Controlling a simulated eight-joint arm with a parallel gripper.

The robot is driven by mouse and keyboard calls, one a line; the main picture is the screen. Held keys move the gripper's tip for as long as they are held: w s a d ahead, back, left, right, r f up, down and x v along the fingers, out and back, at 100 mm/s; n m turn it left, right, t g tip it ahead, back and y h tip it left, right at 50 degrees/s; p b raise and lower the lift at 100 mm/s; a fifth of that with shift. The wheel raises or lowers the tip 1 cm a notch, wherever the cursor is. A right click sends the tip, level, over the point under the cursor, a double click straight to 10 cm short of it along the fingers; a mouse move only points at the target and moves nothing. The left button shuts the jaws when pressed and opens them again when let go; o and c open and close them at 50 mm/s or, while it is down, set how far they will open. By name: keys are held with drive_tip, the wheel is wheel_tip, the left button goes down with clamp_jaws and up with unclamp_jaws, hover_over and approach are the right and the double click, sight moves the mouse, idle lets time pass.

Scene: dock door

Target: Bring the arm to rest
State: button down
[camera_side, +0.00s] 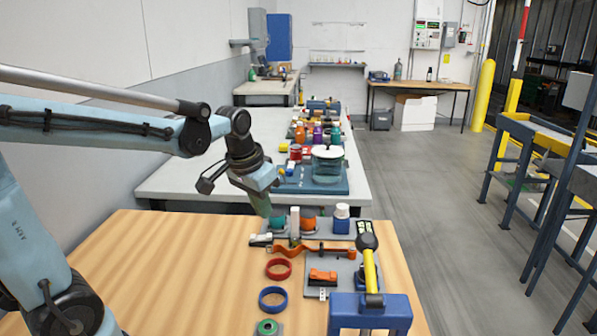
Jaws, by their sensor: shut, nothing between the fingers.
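My gripper (262,204) is in the camera_side view, above the far part of the wooden table (170,260). Its fingers point down and a little to the right. They are shut, with nothing seen between them. The fingertips are close to a green round item (279,223) and a white upright block (294,224) at the table's far edge. I cannot tell how high the tips are above the table. My arm reaches in from the left, bent at the elbow.
A hammer-like tool with a yellow handle (370,270) stands in a blue holder (370,311) at the front right. A red ring (278,268) and a blue ring (272,299) lie flat. The wooden table's left part is clear.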

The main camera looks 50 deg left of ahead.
drive_tip(key=s+d+f+m+t, duration=0.1)
drive_tip(key=s+d+t, duration=0.2)
drive_tip(key=s+d, duration=0.4)
drive_tip(key=shift+d+f+m+t+h, duration=0.15)
drive_tip(key=shift+d+m+t+h, duration=0.2)
drive_tip(key=shift+d, duration=0.2)
idle(0.3)
